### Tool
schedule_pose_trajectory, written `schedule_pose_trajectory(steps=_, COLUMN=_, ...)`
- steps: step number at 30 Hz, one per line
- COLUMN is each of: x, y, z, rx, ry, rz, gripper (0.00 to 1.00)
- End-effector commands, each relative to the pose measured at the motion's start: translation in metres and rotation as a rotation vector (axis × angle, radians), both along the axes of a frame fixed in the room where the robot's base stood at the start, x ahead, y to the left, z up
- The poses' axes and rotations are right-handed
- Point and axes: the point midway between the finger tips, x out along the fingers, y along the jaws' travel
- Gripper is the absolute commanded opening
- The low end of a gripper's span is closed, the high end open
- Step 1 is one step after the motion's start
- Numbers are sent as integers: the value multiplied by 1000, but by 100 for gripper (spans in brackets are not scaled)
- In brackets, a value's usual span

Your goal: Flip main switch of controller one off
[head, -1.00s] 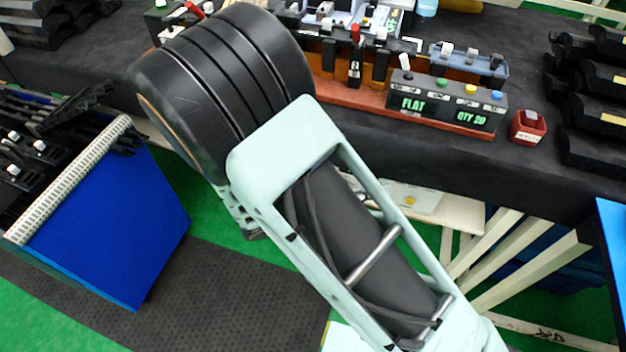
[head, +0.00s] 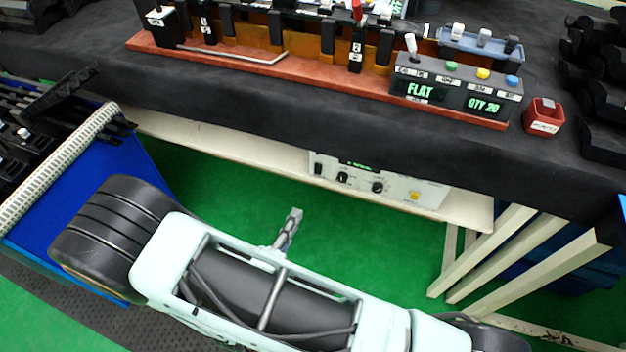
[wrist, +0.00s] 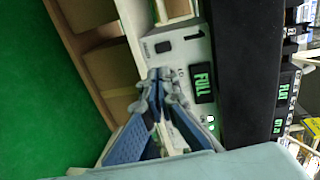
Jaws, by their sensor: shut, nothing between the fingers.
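The white controller (head: 400,188) sits on a shelf under the black table, its upper part hidden by the table edge in the head view. In the wrist view the controller panel (wrist: 190,45) bears a large "1" and a green "FILL" display (wrist: 203,82). A small dark rectangular part, which looks like the main switch (wrist: 163,46), is beside the "1"; its position is not readable. My gripper (wrist: 158,78) is shut and empty, its tips in front of the panel just below that part. Contact cannot be told. In the head view my gripper (head: 295,213) shows left of the controller.
Above, the black table (head: 250,105) holds a red-brown fixture (head: 340,80) with a "FLAT / QTY 20" box (head: 455,92) and a red button box (head: 543,117). White table legs (head: 490,250) stand at right. Green floor is open between.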

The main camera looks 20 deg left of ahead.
Motion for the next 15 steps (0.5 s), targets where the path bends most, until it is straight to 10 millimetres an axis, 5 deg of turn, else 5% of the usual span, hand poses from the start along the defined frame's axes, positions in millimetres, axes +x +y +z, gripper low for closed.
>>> schedule_pose_trajectory(steps=7, x=21, y=-3, z=-3, rx=1, ry=-2, rz=-5, gripper=0)
schedule_pose_trajectory(steps=15, x=78, y=-8, z=-13, rx=1, ry=-3, rz=-6, gripper=0)
